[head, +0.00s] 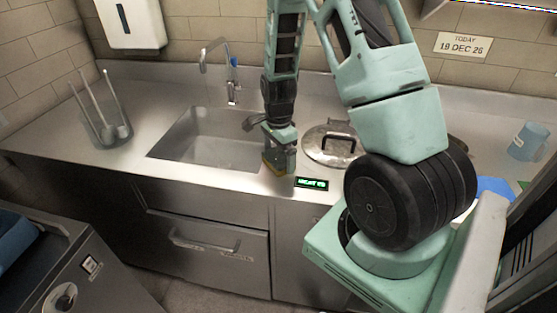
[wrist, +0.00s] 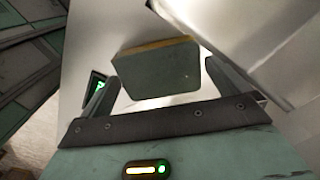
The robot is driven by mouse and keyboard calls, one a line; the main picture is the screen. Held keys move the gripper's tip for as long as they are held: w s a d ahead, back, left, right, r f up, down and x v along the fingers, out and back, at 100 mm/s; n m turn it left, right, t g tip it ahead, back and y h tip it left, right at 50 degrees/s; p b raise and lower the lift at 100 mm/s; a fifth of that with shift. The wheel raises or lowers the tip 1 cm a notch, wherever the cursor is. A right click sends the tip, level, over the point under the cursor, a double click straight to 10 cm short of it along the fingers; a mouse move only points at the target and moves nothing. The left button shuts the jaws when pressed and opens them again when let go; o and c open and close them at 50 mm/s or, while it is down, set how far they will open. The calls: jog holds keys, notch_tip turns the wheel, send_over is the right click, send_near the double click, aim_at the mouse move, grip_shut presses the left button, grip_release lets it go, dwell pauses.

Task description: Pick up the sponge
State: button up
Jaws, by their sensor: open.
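The sponge (wrist: 157,72) is a block with a green-grey face and a yellow edge. In the wrist view it lies on the steel counter between my two open fingers. My gripper (wrist: 158,82) is open, with one finger on each side of the sponge and a visible gap at each side. In the head view my gripper (head: 278,160) points down at the counter by the sink's right edge. Only a small yellow part of the sponge (head: 269,168) shows there, the rest hidden by my gripper.
The sink basin (head: 205,140) with its tap (head: 230,75) is left of my gripper. A round metal lid (head: 318,146) lies close on the right. A small lit display (head: 311,183) sits by the counter's front edge. A clear container (head: 103,130) with utensils stands far left.

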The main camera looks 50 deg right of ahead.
aim_at(279, 157)
jog(key=c, duration=0.9)
jog(key=shift+o, duration=0.2)
jog(key=shift+r, duration=0.1)
notch_tip(279, 157, up, 10)
jog(key=b, duration=0.1)
jog(key=o, duration=0.4)
jog(key=shift+c, duration=1.3)
